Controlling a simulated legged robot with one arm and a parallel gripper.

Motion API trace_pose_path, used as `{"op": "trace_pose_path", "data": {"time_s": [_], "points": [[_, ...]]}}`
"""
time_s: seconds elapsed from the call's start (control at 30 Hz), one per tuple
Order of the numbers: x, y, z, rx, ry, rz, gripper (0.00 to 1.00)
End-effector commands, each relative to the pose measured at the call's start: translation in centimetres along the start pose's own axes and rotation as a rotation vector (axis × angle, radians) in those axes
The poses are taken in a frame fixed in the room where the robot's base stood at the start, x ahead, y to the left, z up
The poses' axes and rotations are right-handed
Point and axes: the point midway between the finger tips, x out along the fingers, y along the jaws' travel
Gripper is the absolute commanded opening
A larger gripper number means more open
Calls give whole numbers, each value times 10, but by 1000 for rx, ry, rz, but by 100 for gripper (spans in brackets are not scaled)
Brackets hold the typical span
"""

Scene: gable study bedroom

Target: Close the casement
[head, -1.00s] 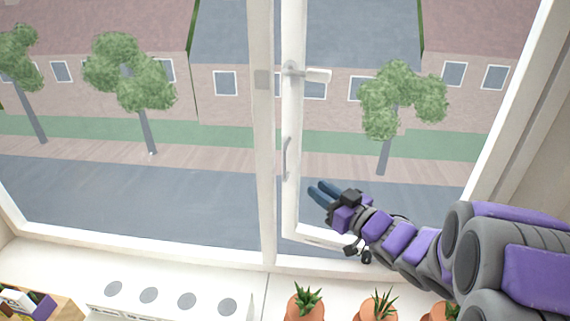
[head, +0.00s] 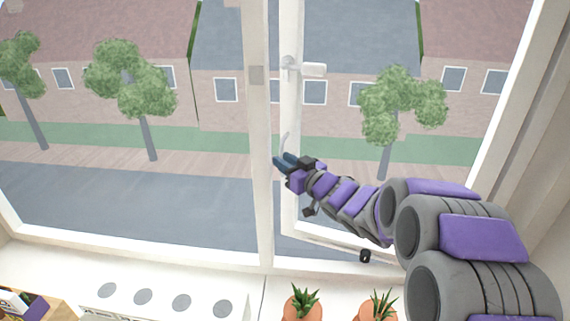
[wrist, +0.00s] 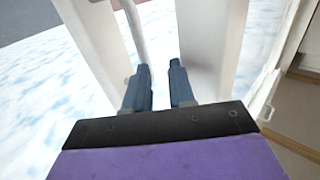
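The casement (head: 291,105) is the right-hand sash of the window, with a white frame, and it looks ajar. A grey lever handle (head: 305,69) sticks out to the right from its left stile. Lower on that stile is a curved pull handle (head: 285,139), its lower part hidden by my gripper. My gripper (head: 280,161) is at this pull handle. In the wrist view, my gripper's (wrist: 160,68) blue fingers are apart, and the pull handle (wrist: 133,28) runs down to the left fingertip. I cannot tell whether they touch.
The fixed window post (head: 260,150) stands just left of the casement. Potted plants (head: 302,303) stand on the sill below my arm. A white box with round grey discs (head: 182,303) and a wooden box of books (head: 30,303) are at lower left.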

Motion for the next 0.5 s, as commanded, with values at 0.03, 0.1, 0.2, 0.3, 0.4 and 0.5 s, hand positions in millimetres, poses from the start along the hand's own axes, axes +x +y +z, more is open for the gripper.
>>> {"op": "trace_pose_path", "data": {"time_s": [0.03, 0.1, 0.2, 0.3, 0.4, 0.5], "points": [[2, 0, 0, 0, 0, 0, 24], [3, -1, 0, 0, -1, 1, 24], [2, -2, 0, -1, -1, 1, 24], [3, -3, 0, -3, -2, 1, 24], [3, -2, 0, -2, -2, 1, 14], [2, -1, 0, -1, -2, 1, 5]]}}
